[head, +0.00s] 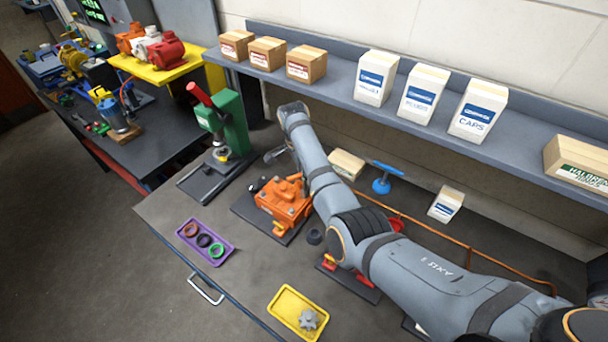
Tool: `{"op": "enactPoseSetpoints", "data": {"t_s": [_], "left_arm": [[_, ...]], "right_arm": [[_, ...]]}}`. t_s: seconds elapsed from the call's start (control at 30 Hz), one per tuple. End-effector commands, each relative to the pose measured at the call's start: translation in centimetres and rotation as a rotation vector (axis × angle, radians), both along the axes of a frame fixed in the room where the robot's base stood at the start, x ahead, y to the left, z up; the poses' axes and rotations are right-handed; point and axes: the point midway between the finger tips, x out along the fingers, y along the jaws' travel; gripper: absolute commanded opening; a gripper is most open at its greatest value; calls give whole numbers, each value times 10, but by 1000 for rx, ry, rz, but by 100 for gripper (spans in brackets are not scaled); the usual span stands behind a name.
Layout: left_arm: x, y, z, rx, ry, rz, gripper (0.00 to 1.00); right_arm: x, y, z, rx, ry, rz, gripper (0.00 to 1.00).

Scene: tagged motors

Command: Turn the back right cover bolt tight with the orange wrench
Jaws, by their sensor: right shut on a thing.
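The orange motor housing (280,205) sits on a dark mat on the bench, left of my right forearm. Its cover bolts are too small to tell apart, and the back right of the cover is partly hidden by my arm. My right arm reaches in from the lower right, with its wrist above and behind the housing. My right gripper (276,154) is small and mostly hidden there. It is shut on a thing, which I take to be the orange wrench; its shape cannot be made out. My left gripper is not in view.
A green press (229,125) stands behind left of the housing. A purple tray (222,262) with rings and a yellow tray (276,307) with a gear lie in front. A blue-handled tool (382,185) stands behind my arm. A shelf with boxes (375,77) overhangs the back.

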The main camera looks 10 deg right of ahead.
Motion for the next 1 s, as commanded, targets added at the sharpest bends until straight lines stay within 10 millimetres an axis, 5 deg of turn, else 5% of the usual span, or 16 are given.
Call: {"op": "enactPoseSetpoints", "data": {"t_s": [1.0], "left_arm": [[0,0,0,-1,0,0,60]], "right_arm": [[0,0,62,0,-2,0,0]]}}
